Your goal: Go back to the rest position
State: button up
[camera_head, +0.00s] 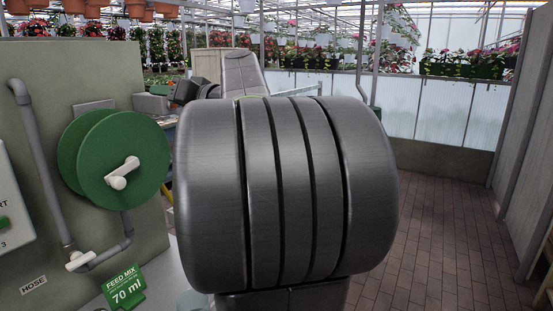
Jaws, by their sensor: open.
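My own arm fills the middle of the head view, with a large ribbed grey joint close to the camera. Behind it a lighter grey link rises, with a dark part of the arm to its left. I cannot make out any gripper fingers; my gripper is hidden behind the arm or outside the picture. No object is seen in its grasp.
A green panel (100,90) stands at the left, with a green hose reel (110,150), a grey pipe (40,150) and a green "FEED MIX 70 ml" sign (124,288). Brick floor (440,230) lies open at the right, beside a grey partition (515,110). Flower planters (465,68) line the back.

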jog(key=shift+s+a+f+n+p, duration=0.15)
jog(key=shift+f+n+p, duration=0.3)
jog(key=shift+n, duration=0.6)
jog(key=shift+s+f+n+p, duration=0.2)
jog(key=shift+f+n+p, duration=0.2)
jog(key=shift+n, duration=0.7)
jog(key=shift+s+a+f+n+p, duration=0.15)
jog(key=shift+f+n+p, duration=0.25)
jog(key=shift+n, duration=0.65)
